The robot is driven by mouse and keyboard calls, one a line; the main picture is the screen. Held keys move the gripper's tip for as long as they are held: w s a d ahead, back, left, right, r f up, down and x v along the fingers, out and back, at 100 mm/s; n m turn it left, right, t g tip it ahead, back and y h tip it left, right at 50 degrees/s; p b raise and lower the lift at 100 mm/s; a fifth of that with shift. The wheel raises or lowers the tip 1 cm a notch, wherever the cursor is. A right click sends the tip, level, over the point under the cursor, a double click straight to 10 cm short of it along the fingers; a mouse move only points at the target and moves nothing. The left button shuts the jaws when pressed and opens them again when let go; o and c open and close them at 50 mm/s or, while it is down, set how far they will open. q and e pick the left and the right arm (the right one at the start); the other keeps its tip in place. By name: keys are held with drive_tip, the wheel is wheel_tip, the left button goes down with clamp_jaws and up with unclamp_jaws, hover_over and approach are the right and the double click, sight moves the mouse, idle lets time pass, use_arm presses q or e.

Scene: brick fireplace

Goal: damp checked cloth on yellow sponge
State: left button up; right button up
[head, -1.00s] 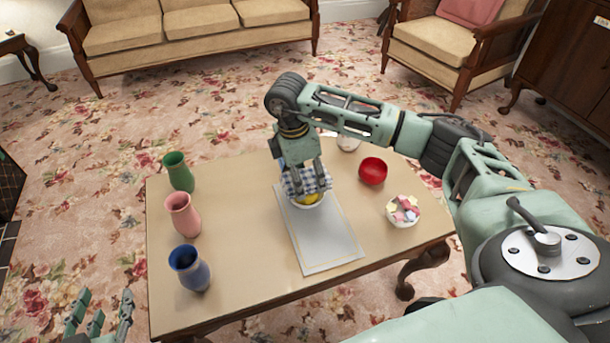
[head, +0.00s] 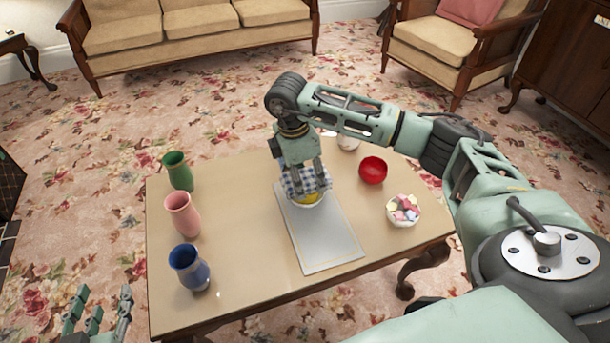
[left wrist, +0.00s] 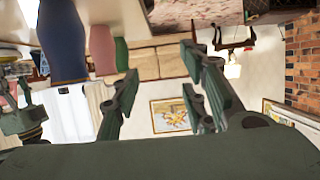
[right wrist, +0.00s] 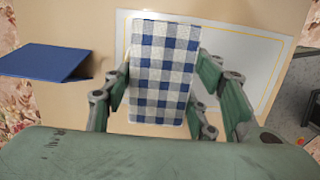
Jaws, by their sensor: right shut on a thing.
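The blue-and-white checked cloth (head: 296,182) is held between the fingers of my right gripper (head: 306,176), over the middle of the table. In the right wrist view the cloth (right wrist: 160,75) hangs as a flat panel between the fingers. I cannot tell whether the cloth touches the sponge. My left gripper (head: 101,308) is empty and open off the table's near left corner; its spread fingers (left wrist: 158,70) show in the left wrist view.
Green (head: 179,172), pink (head: 183,214) and blue (head: 189,268) vases stand along the left edge. A red bowl (head: 373,170) and a bowl of colored pieces (head: 403,211) stand right. A blue folded object (right wrist: 40,63) lies beside the cloth.

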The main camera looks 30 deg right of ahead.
use_arm(q)
drive_tip(key=shift+w+d+r+t, duration=0.15)
drive_tip(key=shift+w+r+t, duration=0.15)
drive_tip(key=shift+r, duration=0.25)
drive_tip(key=shift+w+d+r+t, duration=0.1)
drive_tip(key=shift+w+r+t, duration=0.15)
drive_tip(key=shift+r, duration=0.25)
use_arm(e)
drive_tip(key=shift+f, duration=0.45)
idle(0.5)
use_arm(q)
drive_tip(key=shift+s, duration=0.1)
idle(0.4)
